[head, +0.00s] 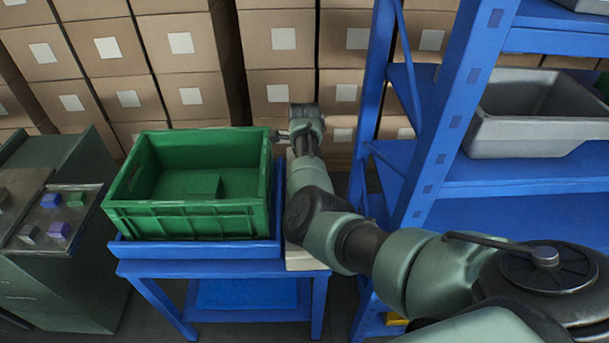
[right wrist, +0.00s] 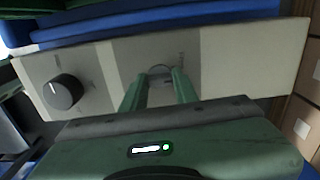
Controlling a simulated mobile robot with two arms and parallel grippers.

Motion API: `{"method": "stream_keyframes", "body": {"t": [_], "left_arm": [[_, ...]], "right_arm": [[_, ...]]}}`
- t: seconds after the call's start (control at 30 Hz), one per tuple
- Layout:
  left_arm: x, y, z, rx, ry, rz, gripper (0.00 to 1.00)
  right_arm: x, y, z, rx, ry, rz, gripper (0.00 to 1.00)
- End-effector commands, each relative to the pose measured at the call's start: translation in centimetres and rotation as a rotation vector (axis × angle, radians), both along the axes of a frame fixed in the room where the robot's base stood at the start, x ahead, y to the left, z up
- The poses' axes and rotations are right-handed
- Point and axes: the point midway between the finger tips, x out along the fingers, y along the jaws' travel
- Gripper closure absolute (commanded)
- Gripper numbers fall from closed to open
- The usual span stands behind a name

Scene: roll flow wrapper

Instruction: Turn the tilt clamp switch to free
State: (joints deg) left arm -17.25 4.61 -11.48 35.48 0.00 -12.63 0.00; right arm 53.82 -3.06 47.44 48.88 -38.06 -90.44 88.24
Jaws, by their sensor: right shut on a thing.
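The cream control panel (right wrist: 230,65) spans the right wrist view, with a darker grey band across its middle. My right gripper (right wrist: 157,84) reaches its two green fingers to that band and is shut on the small tilt clamp switch (right wrist: 160,69). Only the round rim of the switch shows; the fingers hide most of it, and its setting cannot be read. In the head view my right gripper (head: 284,137) is beyond the green crate's far right corner. My left gripper is not in view.
A black round knob (right wrist: 62,92) sits on the panel's left part. The green crate (head: 185,222) rests on a blue tilting table (head: 200,252). A blue rack (head: 437,120) with a grey bin (head: 520,137) stands on the right. Boxes (head: 283,40) are stacked behind.

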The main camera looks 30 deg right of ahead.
Motion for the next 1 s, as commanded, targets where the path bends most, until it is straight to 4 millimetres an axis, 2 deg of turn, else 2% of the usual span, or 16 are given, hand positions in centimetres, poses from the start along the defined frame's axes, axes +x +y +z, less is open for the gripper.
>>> {"method": "stream_keyframes", "body": {"t": [0.03,0.1,0.4,0.7,1.0], "left_arm": [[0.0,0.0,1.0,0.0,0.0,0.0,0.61],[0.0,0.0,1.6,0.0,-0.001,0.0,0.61],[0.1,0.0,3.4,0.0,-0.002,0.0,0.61],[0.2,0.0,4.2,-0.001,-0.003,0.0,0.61],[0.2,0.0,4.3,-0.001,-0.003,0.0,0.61]], "right_arm": [[0.0,-0.1,0.6,-0.002,0.001,0.044,1.0],[0.0,-0.2,0.6,-0.003,0.0,0.109,1.0],[0.0,-0.1,0.4,-0.001,-0.002,0.339,1.0],[0.1,-0.1,0.3,-0.002,-0.004,0.467,1.0],[0.1,-0.1,0.2,-0.002,-0.006,0.503,1.0]]}}
